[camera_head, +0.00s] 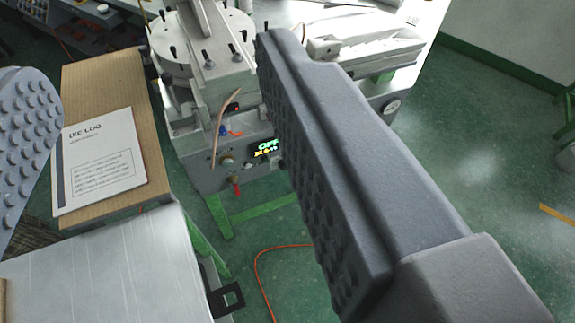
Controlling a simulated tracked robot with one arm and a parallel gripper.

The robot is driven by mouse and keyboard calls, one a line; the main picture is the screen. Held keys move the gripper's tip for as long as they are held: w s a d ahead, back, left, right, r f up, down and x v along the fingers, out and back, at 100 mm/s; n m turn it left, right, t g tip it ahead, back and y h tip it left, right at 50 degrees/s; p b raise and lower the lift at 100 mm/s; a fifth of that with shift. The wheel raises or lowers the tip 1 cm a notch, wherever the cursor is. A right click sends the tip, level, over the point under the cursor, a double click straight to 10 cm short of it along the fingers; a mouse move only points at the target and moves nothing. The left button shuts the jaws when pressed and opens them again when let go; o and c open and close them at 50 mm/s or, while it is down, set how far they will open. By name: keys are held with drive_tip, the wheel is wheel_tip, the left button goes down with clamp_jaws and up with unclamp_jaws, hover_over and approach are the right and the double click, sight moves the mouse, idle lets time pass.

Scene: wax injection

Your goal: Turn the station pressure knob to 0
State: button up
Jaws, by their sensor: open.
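The wax injection station (205,125) stands beyond my gripper, at the upper middle. The right finger hides the panel's right part.
A brown board with a white log sheet (100,160) lies at left. A bare metal surface (110,275) is at lower left. A round dial (392,106) shows right of the finger. An orange cable (258,265) curves over the green floor, which is open at right.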

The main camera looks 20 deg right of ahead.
drive_tip(key=w+d+f+m+h+b, duration=0.1)
drive_tip(key=w+d+f, duration=0.3)
drive_tip(key=w+f, duration=0.45)
drive_tip(key=w+d+f+m+b, duration=0.1)
drive_tip(key=w+d+f+b, duration=0.1)
drive_tip(key=w+d+f, duration=0.5)
drive_tip(key=w+d+f+h+b, duration=0.1)
drive_tip(key=w+d+f, duration=0.1)
drive_tip(key=w+f, duration=0.8)
drive_tip(key=w+d+f+m+t+y+b, duration=0.1)
drive_tip(key=w+d+f, duration=0.2)
drive_tip(key=f, duration=0.8)
drive_tip(key=w+d+f+b, duration=0.1)
drive_tip(key=w+d+f, duration=0.15)
drive_tip(key=f, duration=0.85)
drive_tip(key=s+f+m+t+y+b, duration=0.1)
drive_tip(key=s+f+m+y, duration=0.15)
drive_tip(key=f, duration=1.05)
drive_tip(key=s+f+m+y+b, duration=0.1)
drive_tip(key=s+f+y+b, duration=0.15)
drive_tip(key=f, duration=1.15)
drive_tip(key=d+b+x, duration=0.1)
drive_tip(key=b+x, duration=0.2)
drive_tip(key=x, duration=0.9)
drive_tip(key=shift+w+r+h, duration=0.3)
drive_tip(key=shift+w+h, duration=0.1)
drive_tip(key=shift+w, duration=0.05)
drive_tip(key=shift+c, duration=0.3)
